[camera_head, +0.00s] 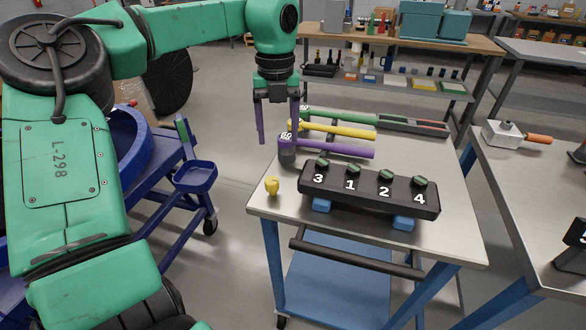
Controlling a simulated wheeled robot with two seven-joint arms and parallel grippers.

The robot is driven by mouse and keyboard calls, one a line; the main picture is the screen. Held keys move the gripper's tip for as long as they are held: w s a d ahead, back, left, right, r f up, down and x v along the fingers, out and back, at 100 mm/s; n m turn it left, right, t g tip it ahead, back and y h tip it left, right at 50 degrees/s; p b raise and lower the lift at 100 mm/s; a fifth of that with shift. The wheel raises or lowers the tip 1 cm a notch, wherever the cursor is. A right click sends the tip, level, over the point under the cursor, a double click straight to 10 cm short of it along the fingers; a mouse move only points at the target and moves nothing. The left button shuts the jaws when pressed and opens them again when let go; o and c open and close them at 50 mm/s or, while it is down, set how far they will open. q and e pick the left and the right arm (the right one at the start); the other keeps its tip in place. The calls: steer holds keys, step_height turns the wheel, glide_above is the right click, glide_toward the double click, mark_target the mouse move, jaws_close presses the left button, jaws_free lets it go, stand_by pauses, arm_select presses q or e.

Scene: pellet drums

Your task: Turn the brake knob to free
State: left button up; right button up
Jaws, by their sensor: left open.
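No knob in the camera_head view carries a readable brake or free mark, so I cannot tell which one is the brake knob. A small yellow knob-like piece (272,185) stands at the left front corner of the steel-topped cart (278,208). A black block (368,192) on the cart carries green-topped knobs numbered 3, 1, 2 and 4. My left gripper (278,138) points down, open and empty, at the cart's left edge, behind the yellow piece and apart from it in the picture. My right gripper is not in view.
Purple (335,149), yellow (345,130) and green (350,117) handled tools lie behind the block, near my left fingers. A blue trolley (150,185) stands left of the cart. Another table (520,180) on the right holds an orange-handled device (508,134). Floor shows between trolley and cart.

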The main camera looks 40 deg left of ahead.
arm_select(q)
steer(key=s+f, duration=0.2)
steer(key=s, duration=0.1)
glide_above(272, 180)
steer(key=s, duration=0.1)
steer(key=f, duration=0.4)
steer(key=shift+s+f+p, duration=0.2)
steer(key=shift+f+p, duration=0.05)
steer(key=shift+p, duration=0.15)
steer(key=shift+w+f, duration=0.2)
steer(key=shift+f, duration=0.45)
steer(key=shift+w+f, duration=0.2)
steer(key=shift+f, duration=0.4)
steer(key=f, duration=0.3)
steer(key=shift+w+f+p, duration=0.25)
steer(key=shift+w+p, duration=0.1)
steer(key=shift+s+f, duration=0.1)
steer(key=shift+f, duration=0.15)
steer(key=shift+s+f, duration=0.1)
steer(key=shift+s, duration=0.05)
steer(key=c, duration=0.5)
jaws_close()
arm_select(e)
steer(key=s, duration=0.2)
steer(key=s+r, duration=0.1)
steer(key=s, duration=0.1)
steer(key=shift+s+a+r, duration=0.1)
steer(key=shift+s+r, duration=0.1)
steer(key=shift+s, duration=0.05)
